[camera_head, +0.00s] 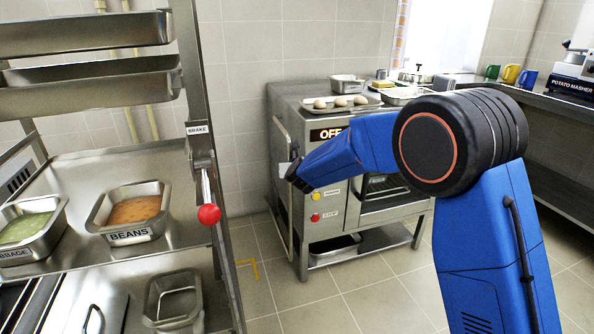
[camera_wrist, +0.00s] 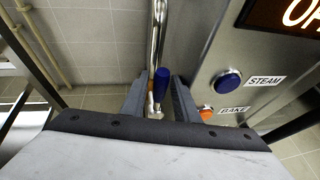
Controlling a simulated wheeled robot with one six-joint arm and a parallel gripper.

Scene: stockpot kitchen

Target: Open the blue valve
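The blue valve handle (camera_wrist: 161,84) is a short upright blue cylinder in front of a vertical chrome pipe (camera_wrist: 158,35) beside the oven's control panel. In the wrist view my gripper (camera_wrist: 161,97) has one grey finger on each side of the handle. The fingers are apart, with a gap at least on the left; contact on the right is unclear. In the head view my gripper is mostly hidden behind my blue arm, at the left side of the oven (camera_head: 385,222). I cannot make out the valve there.
A blue STEAM button (camera_wrist: 228,83) and an orange BAKE button (camera_wrist: 206,112) sit close right of the handle. The oven display (camera_head: 328,134) reads OFF. A steel rack (camera_head: 115,270) with food pans and a red-knobbed brake lever (camera_head: 209,213) stands left. Floor between is clear.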

